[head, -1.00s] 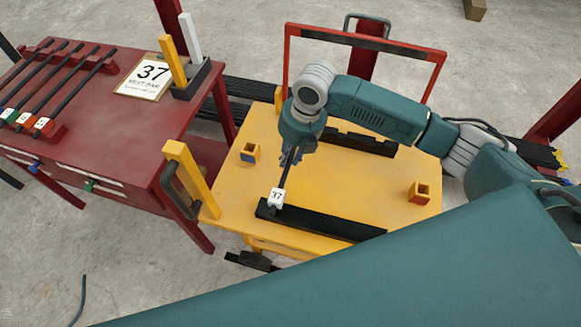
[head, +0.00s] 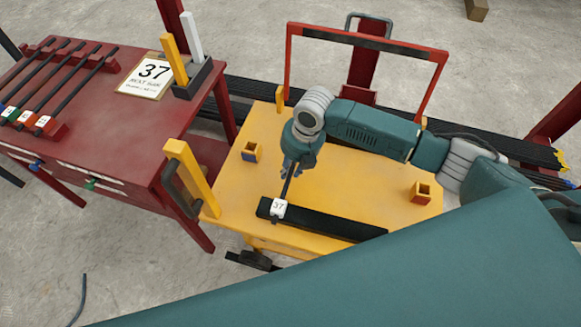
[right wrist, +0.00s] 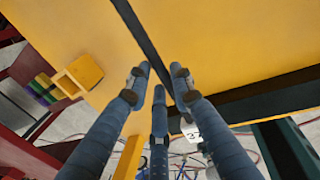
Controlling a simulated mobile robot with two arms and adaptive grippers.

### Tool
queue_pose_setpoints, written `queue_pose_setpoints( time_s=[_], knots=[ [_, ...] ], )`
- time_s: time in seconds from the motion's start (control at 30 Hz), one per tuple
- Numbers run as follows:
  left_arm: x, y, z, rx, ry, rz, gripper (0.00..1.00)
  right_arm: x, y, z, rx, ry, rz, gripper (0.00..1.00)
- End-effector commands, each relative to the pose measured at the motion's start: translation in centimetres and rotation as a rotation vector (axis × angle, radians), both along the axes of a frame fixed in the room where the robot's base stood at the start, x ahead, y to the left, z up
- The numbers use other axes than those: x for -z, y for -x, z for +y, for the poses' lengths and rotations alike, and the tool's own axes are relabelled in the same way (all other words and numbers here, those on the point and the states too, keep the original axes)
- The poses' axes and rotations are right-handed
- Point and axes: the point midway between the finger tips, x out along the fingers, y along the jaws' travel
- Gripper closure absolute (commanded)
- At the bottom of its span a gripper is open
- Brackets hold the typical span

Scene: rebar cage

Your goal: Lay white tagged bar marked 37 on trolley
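The black bar with the white tag marked 37 (head: 278,208) lies across the yellow trolley (head: 225,190), its tagged end at the front black rest (head: 330,222). In the right wrist view the bar (right wrist: 139,30) runs over the yellow top toward the dark rest, with the tag (right wrist: 191,133) below. My right gripper (head: 298,172) is above the bar. Its fingertips (right wrist: 162,72) are apart, with the bar showing through the gap between them. The gripper and arm hide the bar's far end and the back rest. My left gripper is not in view.
A red table (head: 120,130) at left holds several tagged bars (head: 50,85), a sign reading 37 (head: 150,73) and a holder with yellow and white posts (head: 195,80). Small square sockets (head: 250,152) (head: 420,193) and a red frame handle (head: 288,60) stand on the trolley.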

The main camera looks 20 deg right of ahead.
Motion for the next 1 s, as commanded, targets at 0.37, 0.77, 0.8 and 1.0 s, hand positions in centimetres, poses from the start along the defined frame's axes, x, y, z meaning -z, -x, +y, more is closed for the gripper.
queue_pose_setpoints(
  time_s=[0.37, 0.77, 0.8, 1.0],
  knots=[
    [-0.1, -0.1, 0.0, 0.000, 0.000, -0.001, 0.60, -0.2, 0.0, 0.0, 0.000, 0.001, 0.001, 0.62],
    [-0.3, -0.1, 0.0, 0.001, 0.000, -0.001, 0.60, -6.9, 0.6, -1.1, -0.002, 0.000, -0.003, 0.62],
    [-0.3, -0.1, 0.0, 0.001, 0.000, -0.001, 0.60, -7.7, 0.7, -1.2, 0.000, 0.000, -0.002, 0.62],
    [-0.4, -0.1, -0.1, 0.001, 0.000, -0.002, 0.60, -10.8, 1.1, -1.7, 0.000, 0.000, 0.000, 0.62]
  ],
)
